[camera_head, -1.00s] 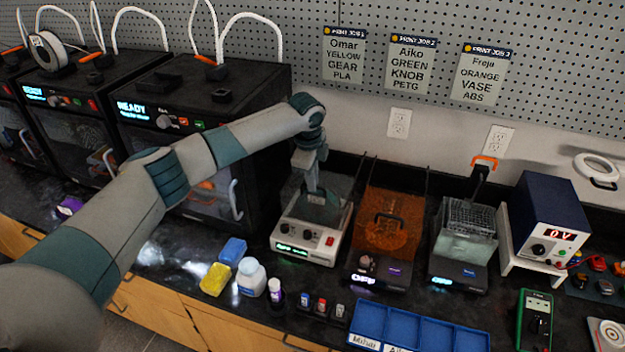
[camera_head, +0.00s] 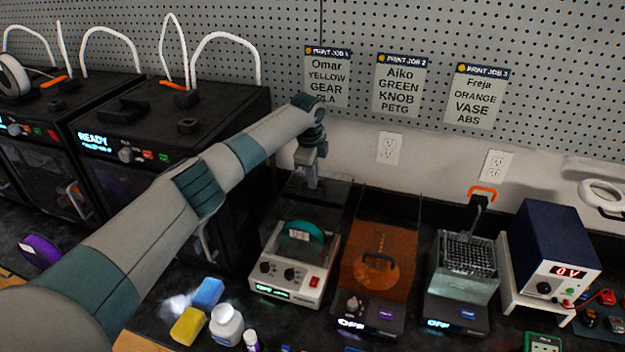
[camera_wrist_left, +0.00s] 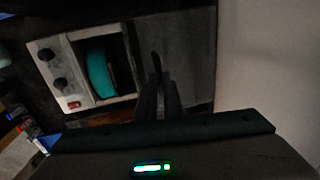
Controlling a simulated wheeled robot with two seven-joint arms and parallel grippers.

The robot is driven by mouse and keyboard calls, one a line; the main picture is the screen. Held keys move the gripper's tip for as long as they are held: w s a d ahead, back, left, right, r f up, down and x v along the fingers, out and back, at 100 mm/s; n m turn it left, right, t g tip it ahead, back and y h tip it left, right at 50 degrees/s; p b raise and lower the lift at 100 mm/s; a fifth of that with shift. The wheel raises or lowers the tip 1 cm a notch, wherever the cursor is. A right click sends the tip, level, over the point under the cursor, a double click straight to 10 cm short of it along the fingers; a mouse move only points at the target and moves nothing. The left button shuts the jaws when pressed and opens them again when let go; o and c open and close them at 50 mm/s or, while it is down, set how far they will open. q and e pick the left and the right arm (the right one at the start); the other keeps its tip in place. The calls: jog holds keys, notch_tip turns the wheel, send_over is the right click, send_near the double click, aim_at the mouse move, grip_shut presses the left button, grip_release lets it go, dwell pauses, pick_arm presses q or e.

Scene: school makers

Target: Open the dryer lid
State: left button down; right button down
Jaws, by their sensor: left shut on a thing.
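The dryer (camera_head: 285,285) is a pale box with two dark knobs, a red switch and a lit green display; it stands right of the black printers. A teal spool (camera_head: 303,236) stands upright inside its open top, and shows in the left wrist view (camera_wrist_left: 100,75). The dryer lid (camera_head: 335,192) is a dark see-through panel raised behind the box. My left gripper (camera_head: 312,184) is shut on the lid at its raised edge, behind and above the spool. In the left wrist view the fingers (camera_wrist_left: 158,85) are close together; the gripped part is dark. My right gripper is not in view.
An orange-lidded unit (camera_head: 378,265) stands close right of the dryer, then a wire-basket unit (camera_head: 465,265) and a blue power supply (camera_head: 555,235). A black printer (camera_head: 175,130) is close on the left.

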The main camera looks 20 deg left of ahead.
pick_arm(q)
jog(key=shift+s, duration=0.35)
jog(key=c, duration=1.9)
grip_release()
jog(key=shift+r, duration=0.1)
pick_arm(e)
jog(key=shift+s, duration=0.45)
